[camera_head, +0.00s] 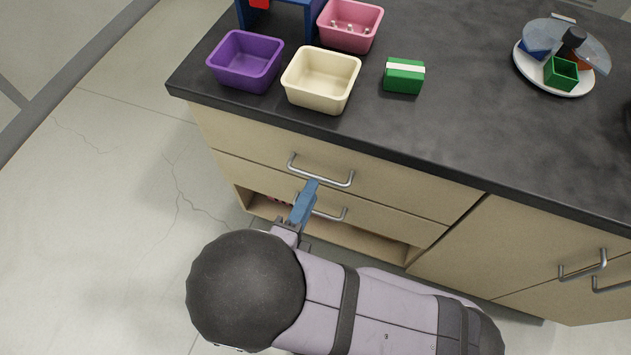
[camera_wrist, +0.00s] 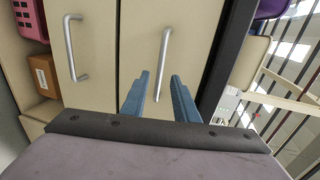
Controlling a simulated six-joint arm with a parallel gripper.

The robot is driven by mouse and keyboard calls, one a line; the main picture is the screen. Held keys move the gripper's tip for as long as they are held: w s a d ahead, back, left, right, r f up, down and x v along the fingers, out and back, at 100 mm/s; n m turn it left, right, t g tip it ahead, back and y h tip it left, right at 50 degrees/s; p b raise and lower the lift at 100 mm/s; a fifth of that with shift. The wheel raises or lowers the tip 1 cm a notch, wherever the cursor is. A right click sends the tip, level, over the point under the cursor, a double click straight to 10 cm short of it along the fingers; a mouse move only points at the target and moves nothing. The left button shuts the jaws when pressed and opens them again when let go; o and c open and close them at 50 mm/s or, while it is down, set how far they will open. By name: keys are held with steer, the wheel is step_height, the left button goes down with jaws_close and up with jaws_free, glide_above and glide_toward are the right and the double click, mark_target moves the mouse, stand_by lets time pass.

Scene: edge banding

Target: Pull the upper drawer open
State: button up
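The upper drawer (camera_head: 380,185) is a pale wood front just under the dark countertop, and it looks shut. Its silver bar handle (camera_head: 338,182) also shows in the wrist view (camera_wrist: 164,55). My gripper (camera_head: 312,184) is at the front of the cabinet, its blue fingers pointing toward the upper handle. In the wrist view my gripper (camera_wrist: 160,90) is open, with one finger on each side of the handle's near end. I cannot tell whether either finger touches the handle. The lower drawer (camera_head: 385,220) has a similar handle (camera_wrist: 72,50), partly hidden by my gripper in the head view.
An open shelf below holds a pink basket (camera_wrist: 31,18) and a brown box (camera_wrist: 43,75). On the countertop (camera_head: 450,130) stand purple (camera_head: 246,62), cream (camera_head: 321,80) and pink bins (camera_head: 349,26), a green box (camera_head: 404,76) and a plate (camera_head: 540,77). Floor left of the cabinet is clear.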

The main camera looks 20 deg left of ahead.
steer(key=shift+x, duration=2.25)
steer(key=shift+c, duration=0.3)
jaws_close()
